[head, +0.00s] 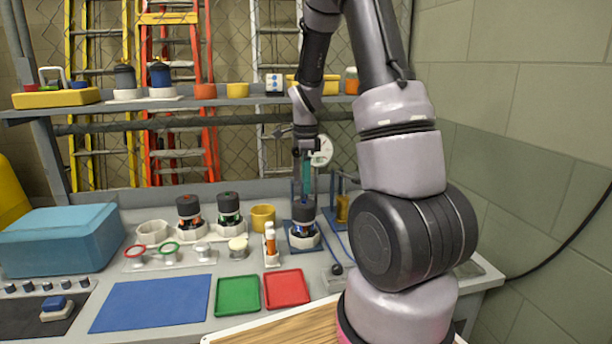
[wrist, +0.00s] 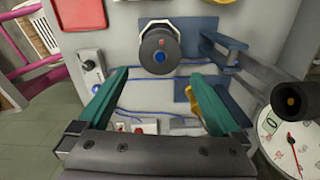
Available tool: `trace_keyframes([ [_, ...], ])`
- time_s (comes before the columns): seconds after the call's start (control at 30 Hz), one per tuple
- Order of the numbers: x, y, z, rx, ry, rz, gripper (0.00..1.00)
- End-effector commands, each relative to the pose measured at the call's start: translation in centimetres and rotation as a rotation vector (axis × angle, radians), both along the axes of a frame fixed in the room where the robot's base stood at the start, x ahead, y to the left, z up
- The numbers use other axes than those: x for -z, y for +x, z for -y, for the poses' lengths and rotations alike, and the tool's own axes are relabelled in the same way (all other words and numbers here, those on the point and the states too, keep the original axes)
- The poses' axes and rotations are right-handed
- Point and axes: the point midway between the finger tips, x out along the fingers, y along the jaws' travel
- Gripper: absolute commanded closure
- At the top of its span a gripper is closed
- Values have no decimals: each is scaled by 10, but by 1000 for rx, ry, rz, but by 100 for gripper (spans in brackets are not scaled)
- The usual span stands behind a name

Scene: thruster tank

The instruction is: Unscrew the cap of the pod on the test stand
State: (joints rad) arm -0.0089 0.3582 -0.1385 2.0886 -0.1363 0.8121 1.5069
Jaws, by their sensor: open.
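The pod (head: 303,232) on the test stand has a dark cap (head: 304,213) and blue parts below it. It stands upright in a white base on a blue plate. In the wrist view the cap (wrist: 160,52) is round and dark with a blue centre, just beyond the fingertips. My gripper (head: 305,194) points down above the pod. Its teal fingers (wrist: 158,80) are spread, with nothing between them. I cannot tell from the head view how small the gap to the cap is.
Two similar pods, orange-marked (head: 188,208) and green-marked (head: 229,207), stand to the left. A dial gauge (wrist: 288,140) is close on the right. Green (head: 238,296) and red (head: 287,289) trays lie in front. The blue mat (head: 152,303) is empty.

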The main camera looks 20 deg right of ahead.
Motion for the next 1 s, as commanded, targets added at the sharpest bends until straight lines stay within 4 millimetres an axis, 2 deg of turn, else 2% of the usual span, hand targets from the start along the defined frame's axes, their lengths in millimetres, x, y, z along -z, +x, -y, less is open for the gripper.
trace_keyframes([
  [0.3, 57, -1, 0, -2, 0, -6, 0],
  [0.5, 85, -1, 0, -3, 0, -4, 0],
  [0.7, 97, -1, 0, -3, 1, -2, 0],
  [0.97, 98, 0, 0, -4, 0, -1, 0],
  [1.0, 98, 0, 0, -4, 0, -1, 12],
])
